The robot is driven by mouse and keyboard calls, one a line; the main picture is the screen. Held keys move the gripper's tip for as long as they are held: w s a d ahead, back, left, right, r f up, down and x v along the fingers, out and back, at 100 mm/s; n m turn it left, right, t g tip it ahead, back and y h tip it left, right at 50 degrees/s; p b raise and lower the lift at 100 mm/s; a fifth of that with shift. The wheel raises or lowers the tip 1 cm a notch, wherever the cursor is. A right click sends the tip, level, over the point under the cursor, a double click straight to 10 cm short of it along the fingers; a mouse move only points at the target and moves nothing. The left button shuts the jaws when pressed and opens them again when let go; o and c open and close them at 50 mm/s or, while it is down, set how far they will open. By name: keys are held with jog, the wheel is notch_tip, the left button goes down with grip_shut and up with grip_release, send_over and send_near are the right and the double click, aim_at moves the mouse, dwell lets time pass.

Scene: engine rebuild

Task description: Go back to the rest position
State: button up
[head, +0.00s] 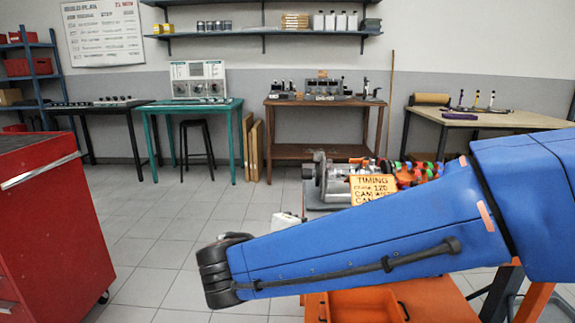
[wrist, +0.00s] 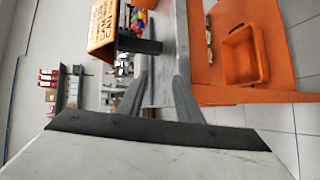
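My gripper (wrist: 162,76) shows in the wrist view with its two grey fingers apart and nothing visible between them. A grey surface lies beyond the fingers. In the head view my blue arm reaches from the right edge to the lower middle and ends at a dark joint; the gripper itself is not visible there. The engine (head: 337,182) stands behind the arm, with a yellow timing sign (head: 373,188) in front of it. Part of the sign also shows at the top of the wrist view (wrist: 103,28).
An orange tray (head: 365,305) lies below my arm, and an orange bin (wrist: 244,55) shows in the wrist view. A red cabinet (head: 55,235) stands at left. Benches (head: 325,151) and a black stool (head: 197,125) line the back. The tiled floor (head: 160,240) at centre left is clear.

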jog(key=s+d+f+m+g, duration=0.1)
jog(key=d+f+m+g, duration=0.15)
jog(key=d, duration=0.75)
jog(key=s+d+f+m+g+y, duration=0.2)
jog(key=s+d+f+m+y, duration=0.2)
jog(key=s+d, duration=0.2)
jog(key=s+d+f+m+g+y, duration=0.2)
jog(key=s+d+f+m+y, duration=0.2)
jog(key=s, duration=0.5)
jog(key=shift+s+d+f+y, duration=0.25)
jog(key=shift+d+y, duration=0.45)
jog(key=shift+d, duration=0.4)
